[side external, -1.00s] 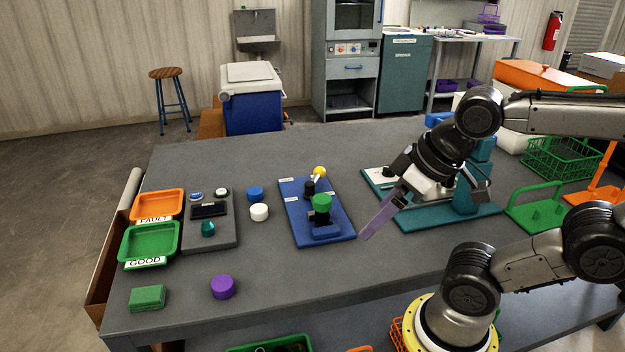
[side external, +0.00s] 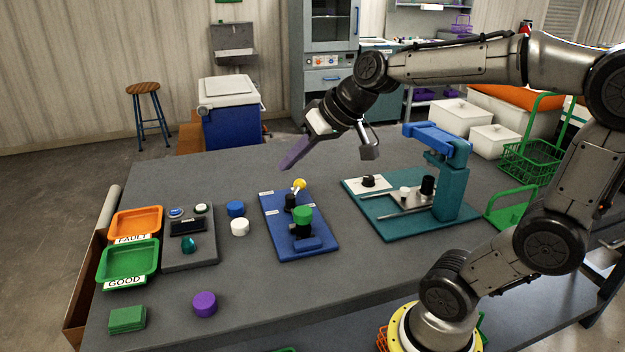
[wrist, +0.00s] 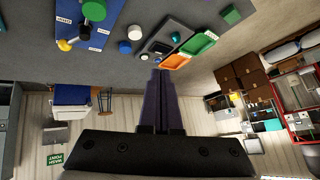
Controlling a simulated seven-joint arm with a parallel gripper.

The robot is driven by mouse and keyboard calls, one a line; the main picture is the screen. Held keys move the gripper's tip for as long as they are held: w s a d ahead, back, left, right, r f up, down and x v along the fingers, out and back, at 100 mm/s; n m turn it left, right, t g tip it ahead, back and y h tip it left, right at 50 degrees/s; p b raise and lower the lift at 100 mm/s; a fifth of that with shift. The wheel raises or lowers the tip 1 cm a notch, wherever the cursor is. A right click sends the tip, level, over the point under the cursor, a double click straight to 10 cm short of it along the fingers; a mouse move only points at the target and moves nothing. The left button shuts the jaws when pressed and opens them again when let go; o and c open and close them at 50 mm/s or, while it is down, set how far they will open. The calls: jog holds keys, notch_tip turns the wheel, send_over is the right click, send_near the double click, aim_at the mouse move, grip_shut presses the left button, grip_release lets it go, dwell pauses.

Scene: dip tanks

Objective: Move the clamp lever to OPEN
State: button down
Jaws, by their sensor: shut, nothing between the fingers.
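The clamp lever (side external: 299,187) has a yellow knob and stands at the back of the blue clamp board (side external: 271,226). A black post and a green cap (side external: 303,214) are in front of it on the same board. Small white labels lie on the board, too small to read in the side view. My gripper (side external: 286,166) has long purple fingers, shut and empty, in the air above and behind the lever, not touching it. In the wrist view the fingers (wrist: 163,85) are together, and the yellow knob (wrist: 65,45) shows at the upper left.
A teal fixture (side external: 440,165) with a blue top stands to the right of the board. A blue puck (side external: 235,209) and a white puck (side external: 240,227) lie to the left. Further left are the grey panel (side external: 204,252) and the orange (side external: 136,223) and green (side external: 128,263) trays.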

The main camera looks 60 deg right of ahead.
aim_at(296, 193)
jog(key=w+d+f+m+h, duration=0.1)
jog(key=w+d+f+m, duration=0.2)
jog(key=d, duration=0.6)
jog(key=w+d+f+m+h, duration=0.1)
jog(key=w+d+f+m, duration=0.2)
jog(key=d, duration=0.6)
jog(key=s+d+f+m+g, duration=0.1)
jog(key=s+d+f+m, duration=0.2)
jog(key=d, duration=0.6)
notch_tip(296, 193, down, 4)
jog(key=shift+s+d+r+g+h, duration=0.3)
jog(key=shift+s+h, duration=0.1)
jog(key=shift+s, duration=0.7)
jog(key=shift+f, duration=0.1)
jog(key=x, duration=0.9)
jog(key=shift+w+f, duration=0.25)
jog(key=w, duration=0.2)
jog(key=w+a, duration=0.1)
jog(key=shift+f, duration=0.4)
jog(key=shift+w+a, duration=0.2)
jog(key=shift+w, duration=0.15)
